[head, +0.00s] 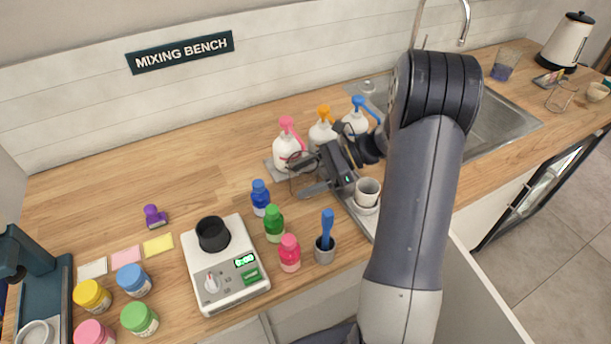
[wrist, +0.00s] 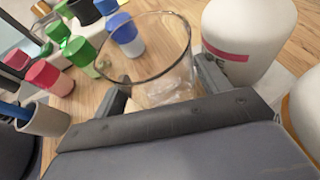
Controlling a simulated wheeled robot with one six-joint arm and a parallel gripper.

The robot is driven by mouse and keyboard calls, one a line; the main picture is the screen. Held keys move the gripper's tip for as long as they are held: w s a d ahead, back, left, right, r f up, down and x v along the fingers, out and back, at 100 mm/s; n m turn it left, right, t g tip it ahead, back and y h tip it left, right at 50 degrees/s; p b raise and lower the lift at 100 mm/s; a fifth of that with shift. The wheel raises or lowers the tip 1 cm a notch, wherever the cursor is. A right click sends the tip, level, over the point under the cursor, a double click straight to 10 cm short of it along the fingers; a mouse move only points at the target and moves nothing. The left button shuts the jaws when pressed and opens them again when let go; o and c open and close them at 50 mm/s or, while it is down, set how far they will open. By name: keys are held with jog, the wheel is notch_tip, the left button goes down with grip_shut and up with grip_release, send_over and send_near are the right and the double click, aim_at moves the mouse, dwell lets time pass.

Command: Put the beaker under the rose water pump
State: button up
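The clear glass beaker (wrist: 146,62) stands upright between the two fingers of my gripper (wrist: 162,80) in the wrist view. The fingers flank its lower body and look closed on it; it looks empty. In the head view the beaker (head: 298,182) shows faintly at the tip of my gripper (head: 318,175), in front of the white bottle with the pink pump (head: 283,153). This bottle (wrist: 245,30) is just right of the beaker in the wrist view, with a pink band. No name is readable on it. I cannot tell whether the beaker's base touches the counter.
Bottles with orange (head: 320,134) and blue (head: 355,122) pumps stand in the same row. A white cup (head: 367,192) is beside my gripper.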

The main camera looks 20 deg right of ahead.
jog(key=shift+r, duration=0.1)
jog(key=shift+d+r, duration=0.15)
jog(key=shift+v, duration=3.6)
jog(key=shift+r+b, duration=0.1)
jog(key=shift+b, duration=0.2)
